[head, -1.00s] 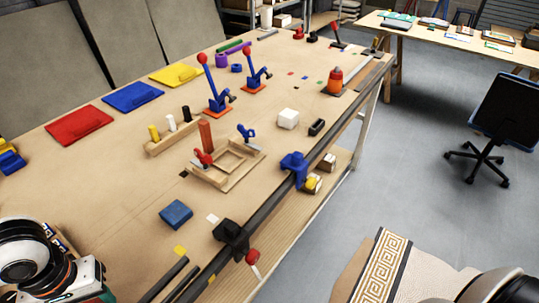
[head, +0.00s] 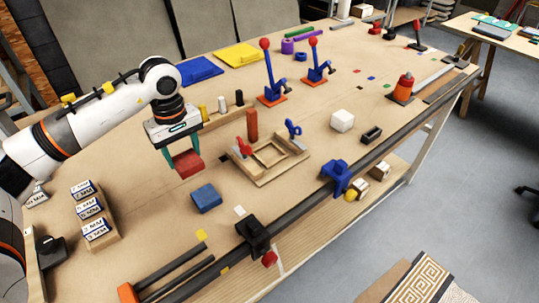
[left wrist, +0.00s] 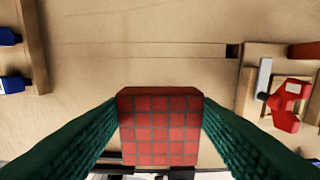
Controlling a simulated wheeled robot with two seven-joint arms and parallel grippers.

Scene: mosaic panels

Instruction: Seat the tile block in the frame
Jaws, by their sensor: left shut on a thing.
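A red tile block (head: 190,167) with a grid of lines on its face is held in my left gripper (head: 185,162). The left wrist view shows the block (left wrist: 160,127) between the two green fingers, which are shut on its sides. The block is in the air over the table, left of the wooden frame (head: 284,170) and apart from it. The frame lies flat with an open middle, a red clamp (head: 242,147) and a blue clamp (head: 293,128) at its sides. The frame's edge also shows at the right in the left wrist view (left wrist: 245,92). My right gripper is out of view.
A blue block (head: 206,197) lies in front of the held block. A wooden rack (head: 216,121) with pegs and an upright orange-brown post (head: 252,125) stand behind the frame. A rail with a black clamp (head: 253,235) runs along the front edge.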

